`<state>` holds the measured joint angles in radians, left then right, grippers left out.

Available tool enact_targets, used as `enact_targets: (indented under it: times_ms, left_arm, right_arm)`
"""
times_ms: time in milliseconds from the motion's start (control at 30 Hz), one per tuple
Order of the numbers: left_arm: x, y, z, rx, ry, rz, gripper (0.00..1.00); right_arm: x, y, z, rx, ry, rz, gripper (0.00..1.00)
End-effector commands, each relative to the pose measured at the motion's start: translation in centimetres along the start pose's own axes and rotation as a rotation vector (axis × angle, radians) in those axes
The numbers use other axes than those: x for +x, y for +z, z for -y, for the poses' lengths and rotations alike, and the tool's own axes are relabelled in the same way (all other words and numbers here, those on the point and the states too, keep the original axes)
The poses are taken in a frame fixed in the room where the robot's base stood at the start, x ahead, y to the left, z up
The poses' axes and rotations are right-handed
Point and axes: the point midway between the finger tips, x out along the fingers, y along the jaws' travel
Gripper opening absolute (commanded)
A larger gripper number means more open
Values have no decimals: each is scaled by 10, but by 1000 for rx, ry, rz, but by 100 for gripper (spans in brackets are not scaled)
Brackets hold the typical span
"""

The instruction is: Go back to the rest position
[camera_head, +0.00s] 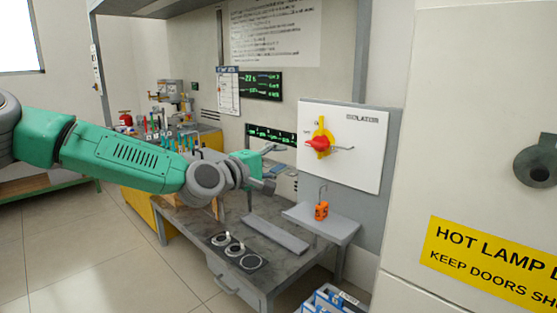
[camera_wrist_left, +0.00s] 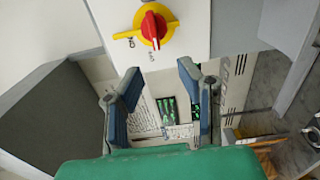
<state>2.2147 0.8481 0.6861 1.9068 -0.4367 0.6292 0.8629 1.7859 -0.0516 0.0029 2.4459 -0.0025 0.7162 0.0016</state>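My left arm reaches in from the left in the head view. Its gripper (camera_head: 274,167) is open and empty, in the air above the grey bench and left of the isolator panel (camera_head: 367,155). In the left wrist view, the two blue-grey fingers (camera_wrist_left: 160,72) stand apart with nothing between them. The red knob on its yellow plate (camera_head: 319,143) is on the white panel; it also shows beyond the fingertips in the left wrist view (camera_wrist_left: 153,25). My right gripper is not in view.
The bench (camera_head: 186,222) holds a grey bar (camera_head: 275,234) and several round fittings (camera_head: 235,249). An orange padlock-like item (camera_head: 321,211) stands on a small shelf (camera_head: 338,226). A cabinet with a yellow sign (camera_head: 490,262) fills the right. Floor is clear at left.

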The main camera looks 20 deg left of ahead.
Motion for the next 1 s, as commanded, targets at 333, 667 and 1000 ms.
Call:
enact_targets:
  times_ms: [333, 667, 1000]
  left_arm:
    - [0, 0, 1, 0, -2, 1, 32]
    - [-21, 77, 135, 166, -278, 131, 32]
    - [-161, 162, 339, 511, -757, 422, 32]
  right_arm:
    - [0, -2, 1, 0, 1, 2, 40]
    - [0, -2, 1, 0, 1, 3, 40]
    - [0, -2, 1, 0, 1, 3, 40]
